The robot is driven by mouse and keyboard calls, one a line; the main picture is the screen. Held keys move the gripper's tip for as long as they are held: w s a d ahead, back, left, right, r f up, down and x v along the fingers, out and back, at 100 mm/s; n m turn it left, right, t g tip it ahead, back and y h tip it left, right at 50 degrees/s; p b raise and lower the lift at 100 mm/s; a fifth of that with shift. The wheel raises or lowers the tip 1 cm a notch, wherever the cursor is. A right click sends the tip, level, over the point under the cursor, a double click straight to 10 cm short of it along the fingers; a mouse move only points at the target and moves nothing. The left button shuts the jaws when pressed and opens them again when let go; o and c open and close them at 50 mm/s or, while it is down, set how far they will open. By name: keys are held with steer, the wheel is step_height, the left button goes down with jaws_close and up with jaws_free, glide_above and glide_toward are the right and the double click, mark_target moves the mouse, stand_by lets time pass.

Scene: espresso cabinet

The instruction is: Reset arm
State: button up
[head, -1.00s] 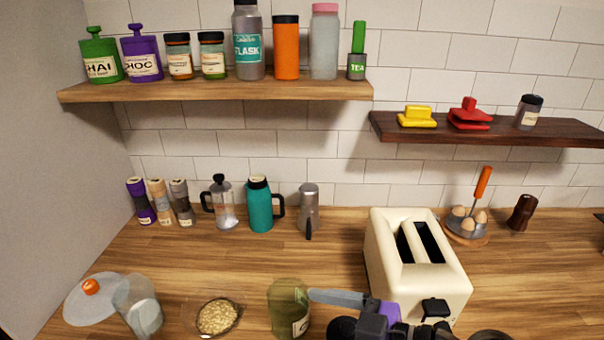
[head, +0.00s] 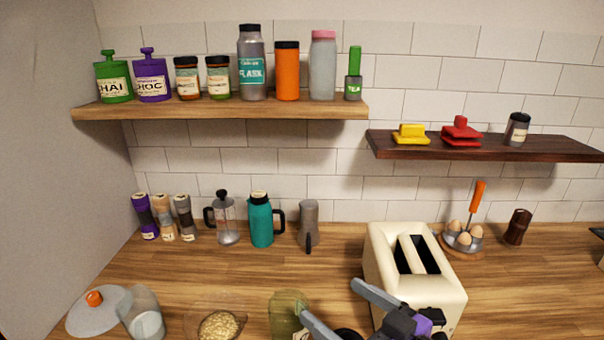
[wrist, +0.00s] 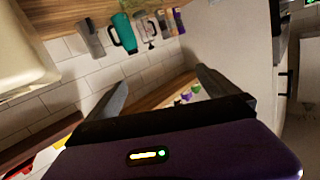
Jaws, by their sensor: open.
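My gripper (head: 329,299) is at the bottom of the head view, in front of the cream toaster (head: 381,262). Its two grey fingers are spread apart with nothing between them. One finger overlaps the toaster's lower left in the picture, and the other overlaps the edge of a greenish jar (head: 285,310); I cannot tell how close they are. In the wrist view the open fingers (wrist: 161,77) show wide apart above my purple gripper body. The toaster also shows at that view's upper left (wrist: 22,62).
A bowl of grains (head: 218,326), a clear container (head: 145,315) and a lid (head: 98,312) are on the counter at lower left. A teal jug (head: 261,222) stands at the back. A wooden shelf (head: 220,109) and a dark shelf (head: 480,147) hang above. Mid-counter is mostly clear.

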steer(key=s+d+f+m+t+h+b, duration=0.3)
steer(key=s+d+f+m+t+h, duration=0.2)
steer(key=s+d+f+m+h, duration=0.55)
steer(key=s+d+f+n+g+b, duration=0.1)
steer(key=s+f, duration=0.4)
steer(key=s, duration=0.7)
steer(key=s+d+f+n+g+b, duration=0.1)
steer(key=s+f+b, duration=0.3)
steer(key=s, duration=0.8)
steer(key=shift+d+f+n+g+b, duration=0.3)
steer(key=shift+d+f+n+b, duration=0.15)
steer(key=shift+n+b, duration=0.4)
